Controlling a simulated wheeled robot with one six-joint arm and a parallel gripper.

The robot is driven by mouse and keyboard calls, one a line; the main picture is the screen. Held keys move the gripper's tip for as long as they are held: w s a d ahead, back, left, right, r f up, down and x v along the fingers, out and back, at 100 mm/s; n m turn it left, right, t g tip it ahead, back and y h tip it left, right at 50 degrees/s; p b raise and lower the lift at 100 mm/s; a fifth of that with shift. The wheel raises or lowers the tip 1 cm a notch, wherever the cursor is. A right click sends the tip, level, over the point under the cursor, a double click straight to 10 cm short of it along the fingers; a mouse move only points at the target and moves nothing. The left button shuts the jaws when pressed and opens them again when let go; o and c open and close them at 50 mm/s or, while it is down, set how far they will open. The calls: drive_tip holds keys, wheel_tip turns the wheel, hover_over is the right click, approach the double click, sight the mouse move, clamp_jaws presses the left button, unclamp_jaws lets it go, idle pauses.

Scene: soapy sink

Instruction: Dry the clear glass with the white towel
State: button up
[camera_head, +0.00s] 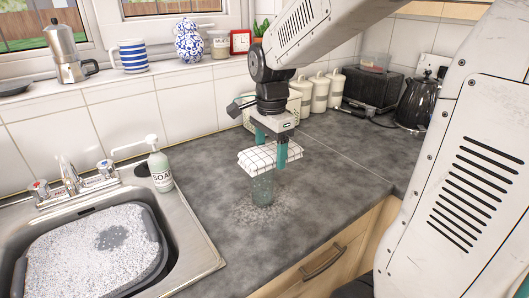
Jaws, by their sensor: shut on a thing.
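The white towel (258,162) is a folded cloth with a dark grid pattern. My gripper (271,151) is shut on it from above, with one teal finger on each side. The clear glass (262,191) stands upright on the grey counter directly below the towel. The towel hides the top of the glass and seems to touch it, though the exact contact cannot be told. A pale, speckled wet-looking patch (240,212) lies on the counter around the base of the glass.
A steel sink (205,262) with a foam-filled basin (75,250) is at left, beside a soap bottle (160,170) and a tap. White canisters (320,92), a dark box (372,88) and a black kettle (418,103) stand behind right. Counter right of the glass is clear.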

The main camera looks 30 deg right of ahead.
drive_tip(key=shift+r, duration=4.05)
